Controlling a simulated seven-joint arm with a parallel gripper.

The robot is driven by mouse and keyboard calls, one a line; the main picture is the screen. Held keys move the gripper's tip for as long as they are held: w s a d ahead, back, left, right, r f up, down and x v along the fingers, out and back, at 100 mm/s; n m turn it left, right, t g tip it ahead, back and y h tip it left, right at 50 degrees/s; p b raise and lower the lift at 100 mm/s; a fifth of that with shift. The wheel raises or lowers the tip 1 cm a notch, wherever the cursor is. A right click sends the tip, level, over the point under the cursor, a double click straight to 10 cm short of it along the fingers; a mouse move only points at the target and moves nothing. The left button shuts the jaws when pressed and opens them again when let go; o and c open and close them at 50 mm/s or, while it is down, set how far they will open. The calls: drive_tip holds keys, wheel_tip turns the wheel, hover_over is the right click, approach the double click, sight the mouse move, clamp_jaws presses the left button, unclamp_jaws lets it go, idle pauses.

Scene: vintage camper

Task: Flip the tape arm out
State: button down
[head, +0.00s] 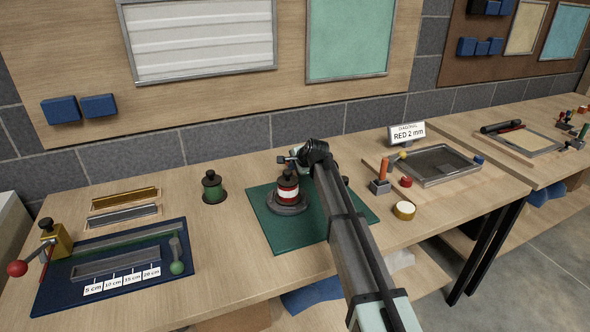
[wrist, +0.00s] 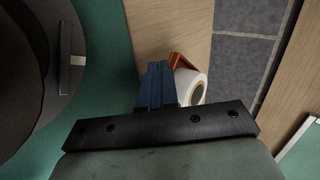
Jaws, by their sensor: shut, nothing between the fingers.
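A white tape roll (wrist: 190,87) with a dark core sits by an orange bracket (wrist: 181,61) in the wrist view. I take these to be the tape arm; I cannot make them out in the head view. My gripper (head: 284,159) is over the far side of the green mat (head: 262,222), behind a red and white spool (head: 287,188) with a black top on a round grey base (head: 285,209). In the wrist view its blue fingers (wrist: 158,66) are shut and empty, just left of the roll and overlapping the bracket's edge. I cannot tell whether they touch.
A green spool (head: 213,189) stands left of the mat. A blue cutting board (head: 60,291) with a lever lies far left. The tiled wall is close behind.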

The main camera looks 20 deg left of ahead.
drive_tip(key=shift+w+a, duration=0.5)
drive_tip(key=shift+w, duration=0.5)
drive_tip(key=v, duration=1.3)
drive_tip(key=shift+s+d+r, duration=0.15)
drive_tip(key=shift+s+r, duration=0.1)
drive_tip(key=shift+s, duration=0.05)
